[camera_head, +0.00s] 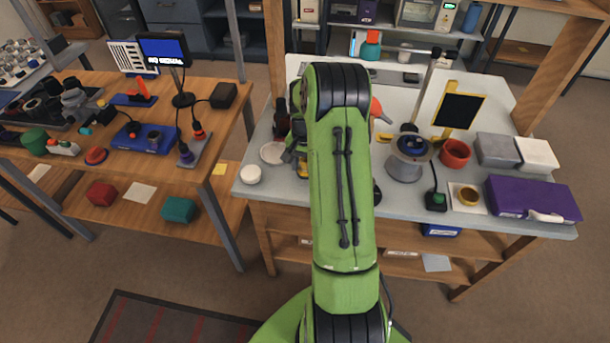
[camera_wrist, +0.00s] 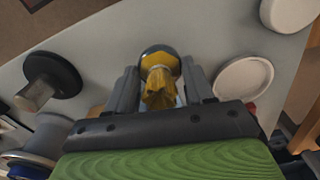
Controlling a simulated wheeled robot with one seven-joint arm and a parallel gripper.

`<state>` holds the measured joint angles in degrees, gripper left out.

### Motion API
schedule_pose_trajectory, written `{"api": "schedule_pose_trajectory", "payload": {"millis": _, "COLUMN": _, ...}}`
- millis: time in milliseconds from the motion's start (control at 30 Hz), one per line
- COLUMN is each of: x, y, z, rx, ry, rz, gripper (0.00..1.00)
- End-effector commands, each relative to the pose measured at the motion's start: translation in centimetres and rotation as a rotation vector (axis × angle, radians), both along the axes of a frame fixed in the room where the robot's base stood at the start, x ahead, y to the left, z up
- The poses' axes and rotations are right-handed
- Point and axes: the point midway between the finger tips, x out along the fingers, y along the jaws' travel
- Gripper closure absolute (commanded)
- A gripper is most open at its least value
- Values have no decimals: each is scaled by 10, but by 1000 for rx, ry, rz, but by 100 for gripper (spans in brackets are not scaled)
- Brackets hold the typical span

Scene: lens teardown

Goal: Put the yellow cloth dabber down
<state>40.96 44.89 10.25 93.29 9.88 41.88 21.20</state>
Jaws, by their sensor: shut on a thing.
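The yellow cloth dabber (camera_wrist: 160,85) sits between the two dark fingers of my gripper (camera_wrist: 160,79) in the wrist view. My gripper is shut on it. A dark, rounded shape shows behind the dabber's yellow cloth, over the pale bench top (camera_wrist: 105,38). I cannot tell whether the dabber touches the bench. In the head view my green arm hides most of the gripper, and the dabber cannot be made out clearly.
A shallow white dish (camera_wrist: 243,80) and a white round pot (camera_head: 251,174) lie beside the gripper. A black-based metal piece (camera_wrist: 50,75) stands on the other side.

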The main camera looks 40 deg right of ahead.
Motion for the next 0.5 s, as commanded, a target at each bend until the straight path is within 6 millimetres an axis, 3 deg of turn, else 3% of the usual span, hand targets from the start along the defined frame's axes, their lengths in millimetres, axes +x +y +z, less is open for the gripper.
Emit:
{"api": "schedule_pose_trajectory", "payload": {"millis": 167, "x": 0, "y": 0, "z": -32, "rx": 2, "ry": 1, "rz": 1, "gripper": 80}}
{"api": "schedule_pose_trajectory", "payload": {"millis": 500, "x": 0, "y": 1, "z": -36, "rx": 0, "ry": 0, "rz": 2, "gripper": 80}}
